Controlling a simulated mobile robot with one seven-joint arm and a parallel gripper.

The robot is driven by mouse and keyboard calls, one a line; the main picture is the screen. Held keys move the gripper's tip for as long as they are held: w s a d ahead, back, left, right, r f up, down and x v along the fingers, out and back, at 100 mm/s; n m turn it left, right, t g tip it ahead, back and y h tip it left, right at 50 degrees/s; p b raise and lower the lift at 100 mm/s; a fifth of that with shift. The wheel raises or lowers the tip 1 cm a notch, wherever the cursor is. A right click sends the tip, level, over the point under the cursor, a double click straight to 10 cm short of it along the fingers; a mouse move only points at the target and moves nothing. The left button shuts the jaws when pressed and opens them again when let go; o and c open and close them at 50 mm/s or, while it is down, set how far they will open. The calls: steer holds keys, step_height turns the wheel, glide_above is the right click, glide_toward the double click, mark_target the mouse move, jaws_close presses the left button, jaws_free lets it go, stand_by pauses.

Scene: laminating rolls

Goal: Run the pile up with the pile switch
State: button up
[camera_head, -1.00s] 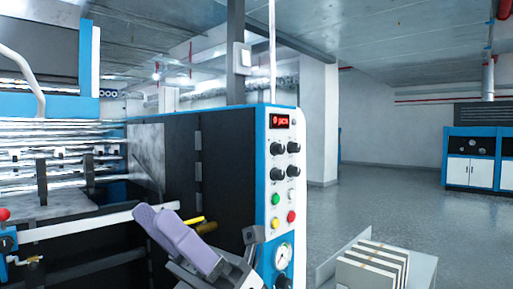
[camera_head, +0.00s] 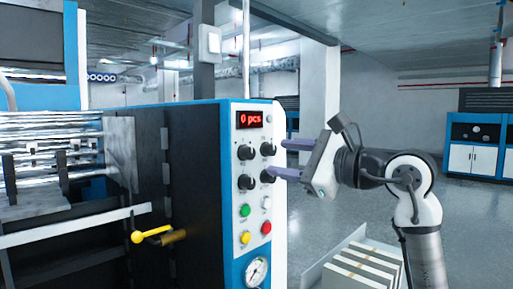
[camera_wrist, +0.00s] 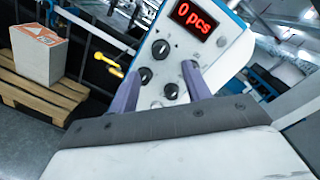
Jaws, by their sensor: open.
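The control panel (camera_head: 238,268) is the white, blue-edged face of the machine, with a red display (camera_head: 250,119) reading "0 pcs". Below it are several black knobs, including an upper left knob (camera_head: 246,152) and a lower left one (camera_head: 246,182). I cannot read which control is the pile switch. My gripper (camera_head: 279,160) is open, its purple fingers pointing left at the right-hand knobs. In the wrist view the fingers (camera_wrist: 160,70) straddle part of the panel, with a black knob (camera_wrist: 171,91) showing between them. Contact cannot be told.
Green (camera_head: 245,210), yellow (camera_head: 245,238) and red (camera_head: 266,227) buttons and a gauge (camera_head: 257,271) sit lower on the panel. A yellow-knobbed lever (camera_head: 138,237) sticks out at left. The wrist view shows a box (camera_wrist: 38,52) on a pallet.

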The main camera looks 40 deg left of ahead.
mark_target(252, 153)
steer(key=a+p, duration=0.1)
steer(key=a, duration=0.5)
steer(key=shift+a+r+p, duration=0.15)
steer(key=shift+p, duration=0.2)
steer(key=shift+a, duration=0.65)
steer(key=shift+c, duration=0.5)
steer(key=c, duration=0.9)
